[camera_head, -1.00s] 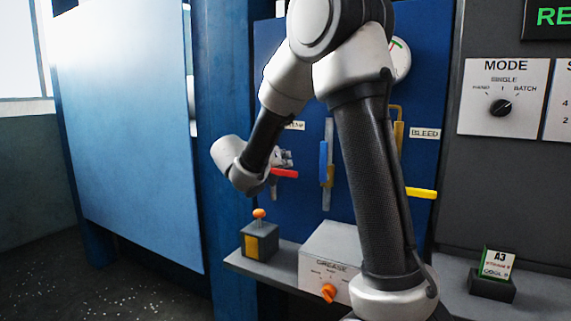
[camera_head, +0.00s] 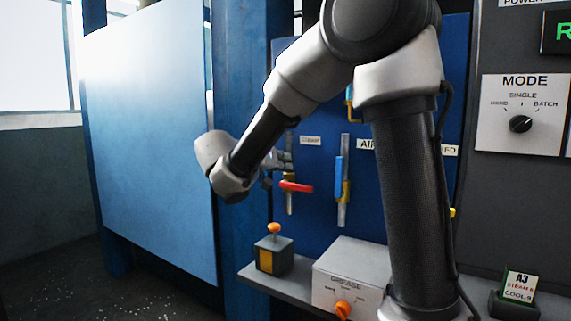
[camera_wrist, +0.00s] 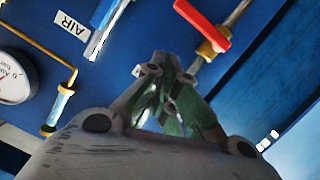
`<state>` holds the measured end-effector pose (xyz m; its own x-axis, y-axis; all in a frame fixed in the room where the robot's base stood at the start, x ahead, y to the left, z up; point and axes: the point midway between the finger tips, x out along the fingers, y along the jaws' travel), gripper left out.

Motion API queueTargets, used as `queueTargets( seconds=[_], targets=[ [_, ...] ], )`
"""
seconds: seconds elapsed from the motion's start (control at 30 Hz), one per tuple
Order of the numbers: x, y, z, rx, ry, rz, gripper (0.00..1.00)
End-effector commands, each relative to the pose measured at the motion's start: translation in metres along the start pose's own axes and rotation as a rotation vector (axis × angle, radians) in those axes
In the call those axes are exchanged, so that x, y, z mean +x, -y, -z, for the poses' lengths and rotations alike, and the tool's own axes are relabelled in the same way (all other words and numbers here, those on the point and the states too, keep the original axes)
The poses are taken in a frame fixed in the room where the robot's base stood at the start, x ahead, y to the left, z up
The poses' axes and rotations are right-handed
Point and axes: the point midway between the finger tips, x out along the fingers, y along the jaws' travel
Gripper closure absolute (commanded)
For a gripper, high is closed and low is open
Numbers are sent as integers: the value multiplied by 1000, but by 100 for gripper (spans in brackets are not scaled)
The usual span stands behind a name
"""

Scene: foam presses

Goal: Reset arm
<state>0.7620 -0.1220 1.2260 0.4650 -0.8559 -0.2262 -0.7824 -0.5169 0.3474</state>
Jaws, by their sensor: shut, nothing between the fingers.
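My gripper (camera_wrist: 170,80) is shut and empty in the wrist view, its fingers pointing toward the blue valve panel (camera_head: 318,215). The red valve handle (camera_wrist: 203,26) is just beyond and to the right of the fingertips there. In the head view the red handle (camera_head: 296,187) sticks out to the right of my gripper (camera_head: 272,168), which is partly hidden behind my wrist. I cannot tell whether the fingers touch the panel or the valve. My arm is bent, its elbow high and its forearm reaching down to the left.
A blue lever (camera_head: 339,180) is beside the red one. An orange-topped joystick box (camera_head: 273,252) and a GREASE box (camera_head: 345,277) stand on the ledge below. A MODE dial panel (camera_head: 521,115) and card holder (camera_head: 517,298) are at right. A gauge (camera_wrist: 14,77) shows in the wrist view.

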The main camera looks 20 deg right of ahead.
Motion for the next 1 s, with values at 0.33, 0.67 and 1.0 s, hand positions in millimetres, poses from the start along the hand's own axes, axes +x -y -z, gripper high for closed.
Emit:
queueTargets(
  seconds=[0.33,0.67,1.0],
  targets=[
    [0,0,0,-48,0,1,100],
    [7,-35,-107,-790,407,164,100],
    [-70,-156,-227,-810,772,909,100]
  ],
)
